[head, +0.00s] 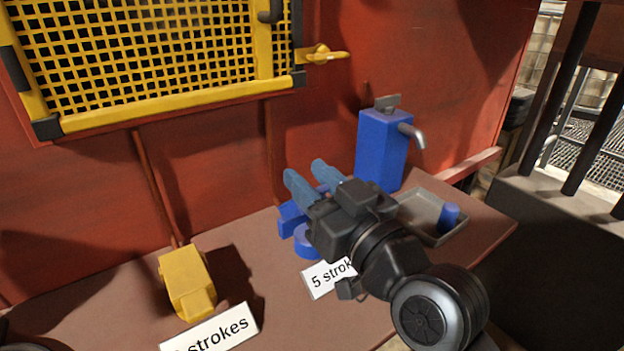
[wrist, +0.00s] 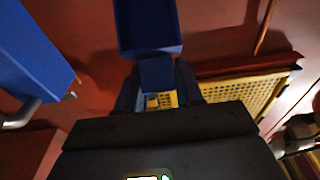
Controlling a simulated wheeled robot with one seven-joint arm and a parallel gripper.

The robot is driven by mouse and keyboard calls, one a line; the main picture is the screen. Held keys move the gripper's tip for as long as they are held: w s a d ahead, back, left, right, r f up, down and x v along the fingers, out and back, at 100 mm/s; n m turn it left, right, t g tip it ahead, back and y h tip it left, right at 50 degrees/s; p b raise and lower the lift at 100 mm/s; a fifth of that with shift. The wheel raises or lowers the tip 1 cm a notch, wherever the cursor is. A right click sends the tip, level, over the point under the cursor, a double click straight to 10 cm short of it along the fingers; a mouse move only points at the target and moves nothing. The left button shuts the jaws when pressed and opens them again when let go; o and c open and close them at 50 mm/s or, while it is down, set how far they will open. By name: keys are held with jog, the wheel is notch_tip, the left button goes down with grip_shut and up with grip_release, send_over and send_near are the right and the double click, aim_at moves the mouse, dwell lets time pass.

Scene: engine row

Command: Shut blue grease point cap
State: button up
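The blue grease point (head: 291,218) stands on the brown bench, partly hidden behind my gripper. A round blue piece (head: 307,243) shows low in front of it. My gripper (head: 311,180) reaches over the grease point, with its two blue-grey fingers apart. In the wrist view a large blue block (wrist: 147,28) is ahead, and a smaller blue flap-like part (wrist: 157,74) lies between the dark fingers (wrist: 157,92). I cannot tell whether the fingers touch it. The cap's exact position is mostly hidden by my gripper.
A yellow grease point (head: 187,283) stands at left with a label (head: 222,330). A "5 strokes" label (head: 322,279) is partly covered. A blue pump box (head: 380,150) with a spout stands behind right. A grey tray (head: 420,207) holds a blue cylinder (head: 449,215). Yellow mesh guard (head: 150,55) above.

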jog(key=o, duration=0.4)
jog(key=shift+r, duration=0.15)
jog(key=shift+b+v, duration=0.4)
jog(key=shift+v, duration=3.6)
jog(key=shift+c, duration=0.2)
